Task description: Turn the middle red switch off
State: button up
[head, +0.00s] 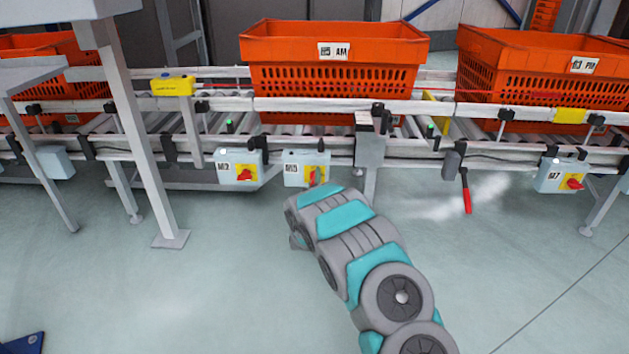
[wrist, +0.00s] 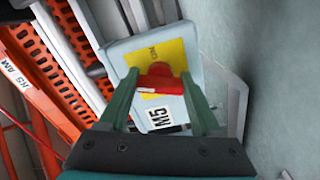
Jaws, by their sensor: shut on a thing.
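The middle red switch (wrist: 161,80) sits on a yellow plate (wrist: 165,54) on a pale box labelled M5 (wrist: 160,119). In the wrist view the two green fingers of my gripper (wrist: 160,76) stand on either side of the red knob, shut on it. In the head view the M5 box (head: 291,168) hangs below the conveyor rail, and my gripper (head: 318,176) reaches its front and partly covers the knob. The knob's exact turn angle is hard to tell.
Another box with a red switch (head: 244,174) hangs just left, and the M7 switch (head: 574,184) is far right. A red-handled lever (head: 466,192) hangs between. Orange totes (head: 335,45) stand on the conveyor above. A grey post (head: 135,140) stands at left. The floor in front is clear.

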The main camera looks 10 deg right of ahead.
jog(key=shift+n, duration=2.2)
jog(key=o, duration=1.4)
jog(key=shift+p+v, duration=0.4)
jog(key=shift+v, duration=3.5)
